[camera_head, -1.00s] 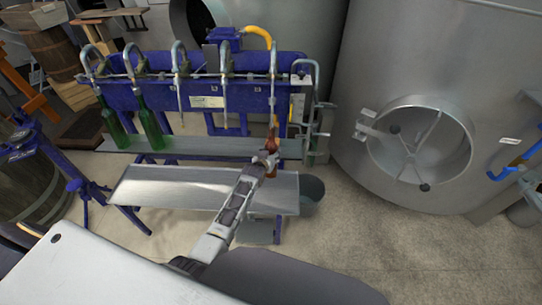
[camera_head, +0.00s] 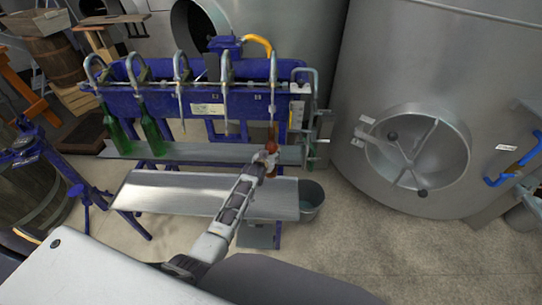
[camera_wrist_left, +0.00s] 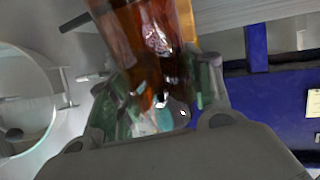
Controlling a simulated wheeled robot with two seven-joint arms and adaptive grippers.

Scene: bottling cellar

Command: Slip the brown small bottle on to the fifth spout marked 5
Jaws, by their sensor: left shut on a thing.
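The brown small bottle (camera_head: 272,135) is upright, or nearly so, below the fifth spout (camera_head: 273,85), the rightmost on the blue filler. Its neck lines up with the spout's lower end; I cannot tell whether the tip is inside the neck. My left gripper (camera_head: 268,156) is shut on the bottle's lower part, in front of the filler's shelf. In the left wrist view the brown glass (camera_wrist_left: 145,40) shows large between the finger pads, its top out of frame. The number 5 is not readable. My right gripper is not in view.
Two green bottles (camera_head: 152,133) stand under the two leftmost spouts. The grey shelf (camera_head: 205,152) runs below the spouts, with a sloping metal tray (camera_head: 165,192) in front. A bucket (camera_head: 312,198) stands at the right. A steel tank (camera_head: 385,60) fills the right side.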

